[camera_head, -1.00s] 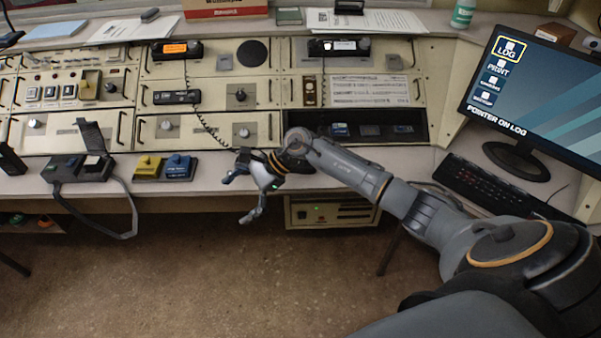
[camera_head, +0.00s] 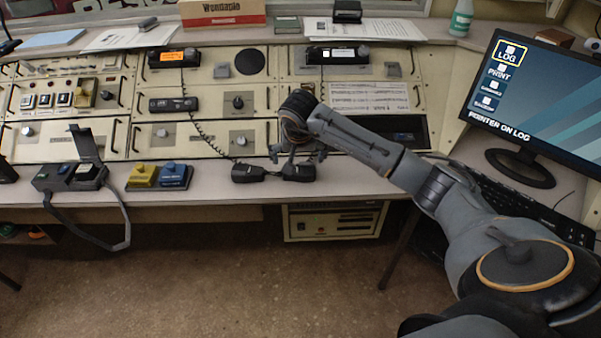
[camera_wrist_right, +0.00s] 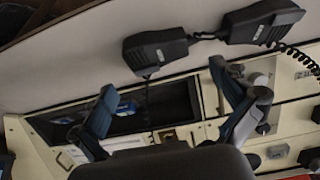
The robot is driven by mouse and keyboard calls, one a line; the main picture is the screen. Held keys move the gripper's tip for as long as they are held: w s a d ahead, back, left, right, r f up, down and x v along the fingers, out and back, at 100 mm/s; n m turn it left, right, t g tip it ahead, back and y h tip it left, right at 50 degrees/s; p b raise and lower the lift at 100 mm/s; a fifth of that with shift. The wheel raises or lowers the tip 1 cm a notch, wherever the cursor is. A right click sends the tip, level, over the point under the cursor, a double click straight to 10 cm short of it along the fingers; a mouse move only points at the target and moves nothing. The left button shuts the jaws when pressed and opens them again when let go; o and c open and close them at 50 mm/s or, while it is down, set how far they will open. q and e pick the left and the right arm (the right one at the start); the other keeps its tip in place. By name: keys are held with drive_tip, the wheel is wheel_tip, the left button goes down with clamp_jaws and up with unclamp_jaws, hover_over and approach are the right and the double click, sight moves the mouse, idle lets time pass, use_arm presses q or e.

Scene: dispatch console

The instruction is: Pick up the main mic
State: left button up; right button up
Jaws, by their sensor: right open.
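Two black hand mics lie side by side on the desk's front ledge. The left mic (camera_head: 247,173) has a coiled cord running up to the console. The right mic (camera_head: 299,172) lies close beside it. The wrist view shows the corded mic (camera_wrist_right: 265,22) at upper right and the other mic (camera_wrist_right: 155,50) left of it. Their small labels are unreadable, so I cannot tell which is the main mic. My right gripper (camera_head: 297,153) is open and empty, just behind the right mic; its spread fingers (camera_wrist_right: 163,80) also show in the wrist view. My left gripper is out of view.
A yellow block (camera_head: 142,176) and a blue block (camera_head: 174,176) sit left of the mics. A dark box with a raised lid (camera_head: 85,146) and a cable stand farther left. The monitor (camera_head: 535,95) and keyboard (camera_head: 530,208) are at right. Console panels rise behind the ledge.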

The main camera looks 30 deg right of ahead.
sight(299, 169)
drive_tip(key=x, duration=0.6)
drive_tip(key=shift+s+p, duration=0.3)
drive_tip(key=shift+p, duration=0.05)
drive_tip(key=c, duration=1.2)
drive_tip(key=shift+r, duration=0.1)
